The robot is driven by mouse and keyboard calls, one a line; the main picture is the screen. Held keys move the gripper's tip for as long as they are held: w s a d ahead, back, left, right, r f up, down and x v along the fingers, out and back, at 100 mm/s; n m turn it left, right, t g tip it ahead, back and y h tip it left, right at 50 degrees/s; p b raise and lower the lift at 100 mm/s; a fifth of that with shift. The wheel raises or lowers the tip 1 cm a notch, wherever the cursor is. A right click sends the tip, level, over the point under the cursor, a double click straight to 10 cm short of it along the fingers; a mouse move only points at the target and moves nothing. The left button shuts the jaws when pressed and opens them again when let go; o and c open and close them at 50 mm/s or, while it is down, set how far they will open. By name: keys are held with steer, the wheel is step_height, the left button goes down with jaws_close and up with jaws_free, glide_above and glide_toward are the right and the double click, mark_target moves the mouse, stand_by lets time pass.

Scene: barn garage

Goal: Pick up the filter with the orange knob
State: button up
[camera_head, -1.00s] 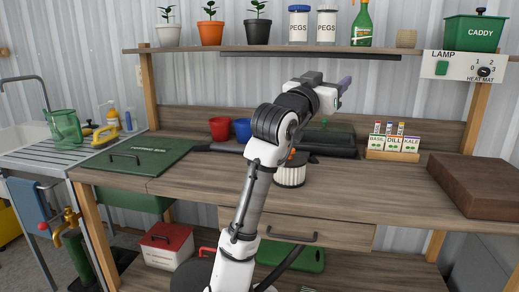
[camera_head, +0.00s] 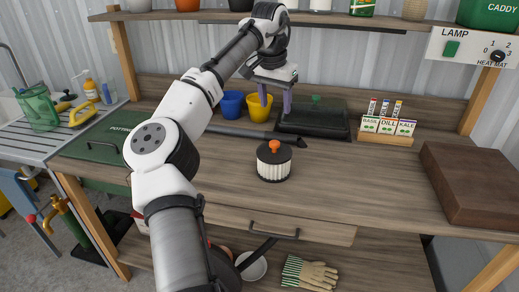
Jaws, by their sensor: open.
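The filter (camera_head: 273,162) stands upright on the wooden bench, left of the bench's middle. It has a white pleated side, a black top and an orange knob (camera_head: 274,146) on top. My gripper (camera_head: 274,113) points down above the back of the bench, behind the filter in the picture and apart from it. Its two purple fingers are spread with nothing between them. The filter is in full view.
Blue (camera_head: 232,104) and yellow (camera_head: 259,108) pots and a black tray (camera_head: 312,120) stand farther back. Seed packets (camera_head: 387,126) and a brown block (camera_head: 475,185) are to the right. The bench around the filter's front is clear.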

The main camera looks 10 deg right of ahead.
steer(key=p, duration=0.1)
glide_above(275, 142)
steer(key=f, duration=0.5)
steer(key=s+f, duration=0.1)
steer(key=f, duration=0.2)
steer(key=shift+a+f, duration=0.1)
steer(key=shift+a, duration=0.25)
steer(key=shift+w+d+f+p, duration=0.15)
steer(key=shift+f+p, duration=0.35)
steer(key=shift+f, duration=0.8)
steer(key=shift+w+d+f+p, duration=0.1)
steer(key=shift+w+f+p, duration=0.3)
steer(key=shift+f, duration=0.9)
steer(key=shift+s, duration=0.15)
jaws_close()
